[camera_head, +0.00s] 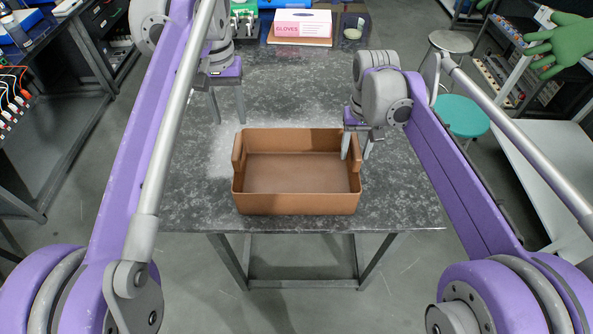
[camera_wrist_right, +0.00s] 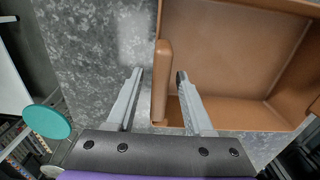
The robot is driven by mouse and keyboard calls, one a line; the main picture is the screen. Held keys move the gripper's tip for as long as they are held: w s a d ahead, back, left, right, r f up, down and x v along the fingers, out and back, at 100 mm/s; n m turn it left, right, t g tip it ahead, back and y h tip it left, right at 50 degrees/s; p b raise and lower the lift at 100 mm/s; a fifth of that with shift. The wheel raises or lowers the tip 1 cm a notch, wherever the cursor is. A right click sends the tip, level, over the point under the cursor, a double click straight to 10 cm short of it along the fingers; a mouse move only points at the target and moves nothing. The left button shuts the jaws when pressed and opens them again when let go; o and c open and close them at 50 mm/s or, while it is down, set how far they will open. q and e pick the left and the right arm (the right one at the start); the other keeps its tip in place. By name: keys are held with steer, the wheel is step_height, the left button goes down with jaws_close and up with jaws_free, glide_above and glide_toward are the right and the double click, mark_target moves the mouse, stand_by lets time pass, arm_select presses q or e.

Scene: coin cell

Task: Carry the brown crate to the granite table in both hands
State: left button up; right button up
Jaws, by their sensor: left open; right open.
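The brown crate (camera_head: 297,204) is an open, empty box with raised handles on its left and right end walls. It stands on the dark mottled granite table (camera_head: 400,205) near its front edge. My right gripper (camera_head: 356,157) is open at the crate's right end. In the right wrist view its fingers (camera_wrist_right: 160,74) stand on either side of the crate's handle (camera_wrist_right: 162,85), with gaps showing. My left gripper (camera_head: 229,121) is open and empty, fingers pointing down, behind and left of the crate's left handle and apart from it.
A glove box (camera_head: 302,23) and a small jar (camera_head: 353,30) are at the table's far end. A teal stool (camera_head: 462,116) and a grey stool (camera_head: 453,41) stand to the right. A pale bench (camera_head: 545,165) is further right. Floor shows in front of the table.

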step_height(320, 180, up, 12)
stand_by(0.4)
steer(key=shift+s+f, duration=0.1)
steer(key=shift+f, duration=0.05)
arm_select(q)
steer(key=s+a+f+t, duration=0.1)
steer(key=s+f+t, duration=0.1)
steer(key=s+f, duration=0.9)
steer(key=s+a+f+t, duration=0.2)
steer(key=s+f+t, duration=0.1)
steer(key=s+f, duration=0.7)
steer(key=shift+s+a+f, duration=0.3)
steer(key=shift+s+f, duration=0.1)
steer(key=shift+s, duration=0.45)
arm_select(e)
steer(key=s+d+f+t, duration=0.1)
steer(key=s+f+t, duration=0.1)
steer(key=s+f, duration=0.9)
steer(key=s+d+f+t, duration=0.2)
steer(key=s+f+t, duration=0.1)
steer(key=s+f, duration=0.7)
steer(key=shift+s+d+f, duration=0.3)
steer(key=shift+s+f, duration=0.1)
steer(key=shift+s, duration=0.3)
